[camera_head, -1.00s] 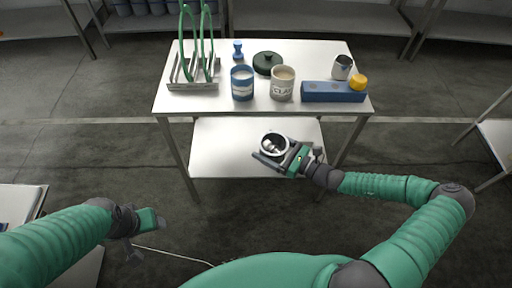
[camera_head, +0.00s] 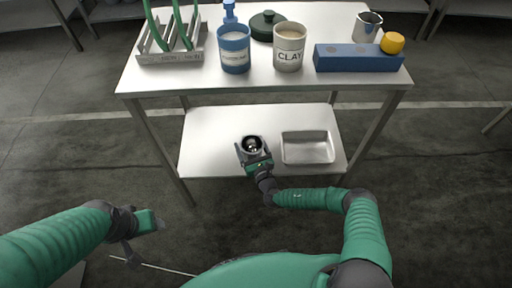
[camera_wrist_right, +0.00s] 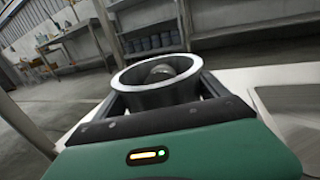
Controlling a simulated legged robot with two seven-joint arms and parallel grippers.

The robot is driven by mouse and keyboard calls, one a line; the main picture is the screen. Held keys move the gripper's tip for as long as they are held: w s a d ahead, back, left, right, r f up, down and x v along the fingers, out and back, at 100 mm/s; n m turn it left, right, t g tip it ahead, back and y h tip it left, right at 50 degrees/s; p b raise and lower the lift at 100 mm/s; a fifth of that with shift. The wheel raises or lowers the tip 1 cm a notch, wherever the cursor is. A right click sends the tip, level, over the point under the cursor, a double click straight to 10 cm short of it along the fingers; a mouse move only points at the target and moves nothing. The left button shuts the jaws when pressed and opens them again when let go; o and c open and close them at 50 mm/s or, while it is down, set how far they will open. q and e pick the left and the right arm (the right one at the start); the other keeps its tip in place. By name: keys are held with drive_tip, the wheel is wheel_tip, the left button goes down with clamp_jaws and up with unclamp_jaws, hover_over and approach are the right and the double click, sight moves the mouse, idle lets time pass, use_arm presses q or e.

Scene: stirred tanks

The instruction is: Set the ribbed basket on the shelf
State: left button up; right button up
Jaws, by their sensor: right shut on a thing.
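A round grey, rimmed vessel (camera_head: 253,144), apparently the basket, sits between the fingers of my right gripper (camera_head: 254,154). Its ribs cannot be made out, and a small rounded shiny thing shows inside. In the right wrist view the basket (camera_wrist_right: 158,96) is upright or nearly so between the two dark fingers (camera_wrist_right: 160,100). The white lower shelf (camera_head: 215,125) of the table lies beneath it; I cannot tell whether the basket touches it. My left gripper (camera_head: 143,232) is away at the lower left over the floor, its jaw gap unclear.
A metal tray (camera_head: 308,148) lies on the shelf right of the basket. The tabletop (camera_head: 300,88) above carries a rack (camera_head: 172,52), blue jar (camera_head: 234,50), CLAY jar (camera_head: 289,48), dark lidded pot (camera_head: 266,25) and blue block (camera_head: 357,58). The shelf's left part is clear.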

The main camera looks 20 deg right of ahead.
drive_tip(key=f+b, duration=0.1)
drive_tip(key=f, duration=0.2)
drive_tip(key=a+f+b, duration=0.1)
drive_tip(key=f+b, duration=0.1)
drive_tip(key=shift+f, duration=0.4)
drive_tip(key=shift+d+f+b, duration=0.2)
drive_tip(key=shift+f+b, duration=0.7)
drive_tip(key=shift+f, duration=0.3)
drive_tip(key=shift+d+r, duration=0.1)
drive_tip(key=o, duration=1.3)
use_arm(q)
drive_tip(key=f, duration=0.4)
drive_tip(key=a+f, duration=0.1)
drive_tip(key=f, duration=0.1)
drive_tip(key=shift+d+r, duration=0.1)
